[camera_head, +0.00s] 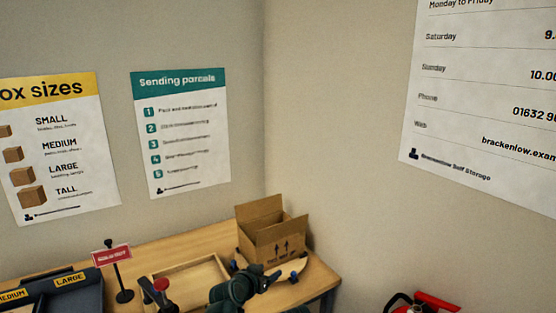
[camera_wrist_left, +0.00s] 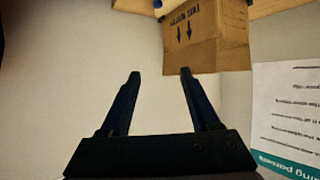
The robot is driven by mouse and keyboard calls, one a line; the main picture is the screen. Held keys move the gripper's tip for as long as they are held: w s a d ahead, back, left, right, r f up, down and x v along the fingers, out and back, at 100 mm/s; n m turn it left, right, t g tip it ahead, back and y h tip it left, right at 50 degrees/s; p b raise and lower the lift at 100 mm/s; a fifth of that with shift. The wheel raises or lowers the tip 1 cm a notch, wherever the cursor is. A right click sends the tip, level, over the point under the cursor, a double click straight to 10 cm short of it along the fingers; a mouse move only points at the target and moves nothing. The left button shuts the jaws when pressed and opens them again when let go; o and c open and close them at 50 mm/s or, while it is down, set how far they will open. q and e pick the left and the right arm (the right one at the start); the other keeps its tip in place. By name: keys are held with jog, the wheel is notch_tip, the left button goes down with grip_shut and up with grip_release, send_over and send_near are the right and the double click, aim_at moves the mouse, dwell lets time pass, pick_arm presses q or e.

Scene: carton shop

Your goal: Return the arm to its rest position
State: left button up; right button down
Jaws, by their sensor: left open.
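My left gripper (camera_head: 272,279) is low in the head view, in front of the open cardboard box on the bench. In the left wrist view its two dark fingers (camera_wrist_left: 160,74) are spread apart with nothing between them. The cardboard box (camera_head: 275,240) stands upright with its flaps raised at the bench's far corner. The box (camera_wrist_left: 205,35) also shows upside down at the top of the wrist view, beyond the fingertips. My right gripper is in neither view.
The wooden bench (camera_head: 180,243) holds a shallow wooden tray (camera_head: 190,275), a red sign (camera_head: 111,256) on a stand and dark labelled bins (camera_head: 60,290). A red object (camera_head: 436,301) is at the lower right. Walls with posters stand behind.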

pick_arm(q)
jog(key=s+d+f+g, duration=0.3)
jog(key=s+f+g, duration=0.2)
jog(key=s+f, duration=0.3)
jog(key=s+a+f+g+y, duration=0.2)
jog(key=s+a+g+y, duration=0.1)
jog(key=s, duration=0.6)
jog(key=s+a+f+n+g+y, duration=0.1)
jog(key=s+a+f+g+y, duration=0.1)
jog(key=s, duration=0.7)
jog(key=shift+a+f+g+y, duration=0.3)
jog(key=shift+a+g+y, duration=0.15)
jog(key=shift+g+y, duration=0.5)
